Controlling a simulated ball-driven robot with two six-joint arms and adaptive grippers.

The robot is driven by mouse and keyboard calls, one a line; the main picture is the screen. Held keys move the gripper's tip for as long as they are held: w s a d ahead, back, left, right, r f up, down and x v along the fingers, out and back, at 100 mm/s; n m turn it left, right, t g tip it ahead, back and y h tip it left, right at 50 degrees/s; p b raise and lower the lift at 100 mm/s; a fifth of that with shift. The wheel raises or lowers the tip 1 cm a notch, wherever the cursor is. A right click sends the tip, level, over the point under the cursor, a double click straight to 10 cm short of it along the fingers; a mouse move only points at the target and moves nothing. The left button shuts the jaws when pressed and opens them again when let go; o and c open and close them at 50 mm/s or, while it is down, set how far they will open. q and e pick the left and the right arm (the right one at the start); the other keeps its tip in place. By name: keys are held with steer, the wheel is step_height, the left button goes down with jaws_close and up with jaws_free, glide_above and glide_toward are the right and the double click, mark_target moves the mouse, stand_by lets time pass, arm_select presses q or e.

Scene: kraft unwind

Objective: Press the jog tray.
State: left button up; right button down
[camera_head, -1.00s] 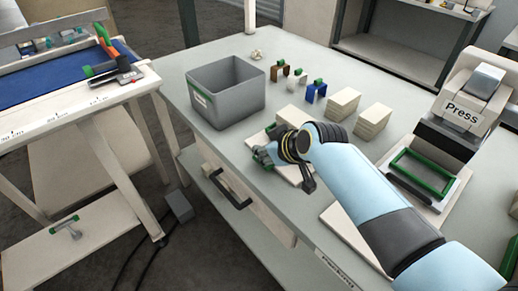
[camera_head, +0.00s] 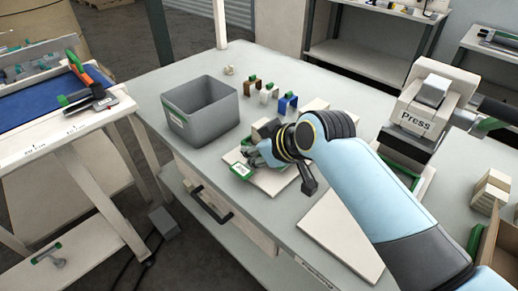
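The press (camera_head: 415,120), labelled "Press", stands on the right part of the table. A green-edged tray (camera_head: 428,183) shows at its foot, mostly hidden by my arm; I take it for the jog tray, but its contents are hidden. My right gripper (camera_head: 262,155) is over a pale board near the table's front edge, left of the press and away from it. A small green-edged white piece (camera_head: 241,171) is at its fingertips; whether it is held is not clear. The fingers are too small and dark to read. My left gripper is out of view.
A grey bin (camera_head: 203,115) stands at the left, with small brown, white and blue holders (camera_head: 288,103) to its right. A bare pale board (camera_head: 342,238) lies in front of my arm. A pale stack (camera_head: 490,190) and a cardboard box (camera_head: 496,245) are at the far right.

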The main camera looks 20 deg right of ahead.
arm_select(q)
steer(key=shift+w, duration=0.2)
arm_select(e)
steer(key=shift+v, duration=1.2)
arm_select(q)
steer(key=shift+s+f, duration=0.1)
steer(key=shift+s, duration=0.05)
